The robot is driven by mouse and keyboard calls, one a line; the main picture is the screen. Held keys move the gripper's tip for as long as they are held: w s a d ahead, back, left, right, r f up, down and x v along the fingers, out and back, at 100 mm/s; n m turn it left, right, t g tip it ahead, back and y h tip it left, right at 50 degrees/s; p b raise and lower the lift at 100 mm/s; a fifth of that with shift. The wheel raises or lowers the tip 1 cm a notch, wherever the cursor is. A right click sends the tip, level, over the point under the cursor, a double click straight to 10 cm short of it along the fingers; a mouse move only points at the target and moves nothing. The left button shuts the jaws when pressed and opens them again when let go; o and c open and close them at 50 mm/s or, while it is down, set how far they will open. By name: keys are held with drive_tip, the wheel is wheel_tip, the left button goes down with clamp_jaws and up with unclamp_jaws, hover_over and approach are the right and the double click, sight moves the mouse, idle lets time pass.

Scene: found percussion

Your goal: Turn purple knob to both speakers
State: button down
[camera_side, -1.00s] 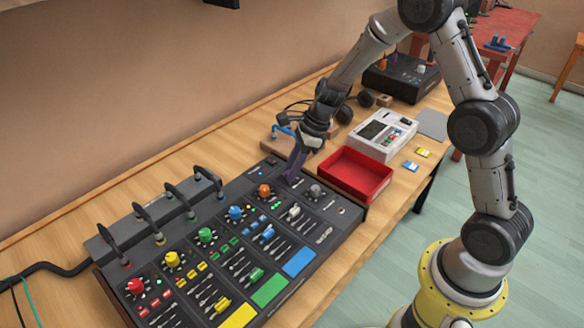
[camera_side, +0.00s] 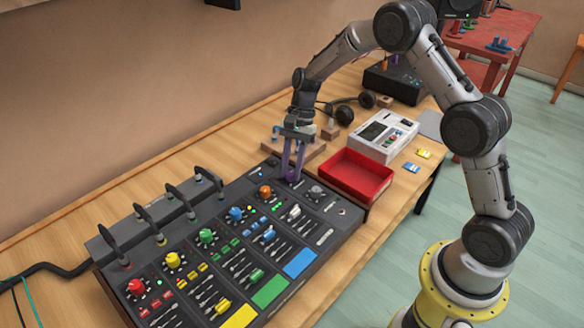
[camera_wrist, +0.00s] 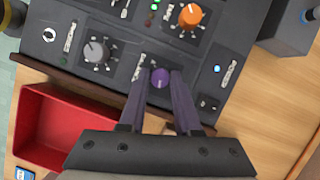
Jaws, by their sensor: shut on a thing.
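The purple knob (camera_wrist: 160,78) sits on the dark mixer console (camera_side: 322,210), near its back right end between the orange knob (camera_side: 265,191) and the grey knob (camera_side: 315,191). My gripper (camera_side: 292,178) points down over it with its purple fingers on either side of the knob. In the wrist view my gripper (camera_wrist: 159,84) has a fingertip at each side of the knob and is shut on it. The knob's pointer and its printed labels are too small to read.
A red tray (camera_side: 357,178) stands close beside the console's right end. A white device (camera_side: 383,134) is behind it. Black headphones (camera_side: 345,114) lie on the wooden table further back. Cable plugs (camera_side: 172,200) stand along the console's left side.

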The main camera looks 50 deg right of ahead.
drive_tip(key=n+g, duration=0.1)
drive_tip(key=n, duration=0.2)
drive_tip(key=shift+w+n+h, duration=0.15)
drive_tip(key=shift+n+h, duration=0.25)
drive_tip(key=n+g+h, duration=0.1)
drive_tip(key=n, duration=0.2)
drive_tip(key=shift+a+n, duration=0.15)
drive_tip(key=shift+n, duration=0.15)
drive_tip(key=n+h, duration=0.1)
drive_tip(key=n, duration=0.2)
drive_tip(key=shift+w+a+r+n+g, duration=0.1)
drive_tip(key=shift+n+g, duration=0.2)
drive_tip(key=shift+g, duration=0.1)
drive_tip(key=shift+n+h, duration=0.7)
drive_tip(key=shift+n, duration=0.9)
drive_tip(key=c, duration=0.6)
unclamp_jaws()
drive_tip(key=v, duration=1.3)
drive_tip(key=shift+w+a+r, duration=0.15)
drive_tip(key=shift+w+r, duration=0.1)
drive_tip(key=shift+r, duration=0.05)
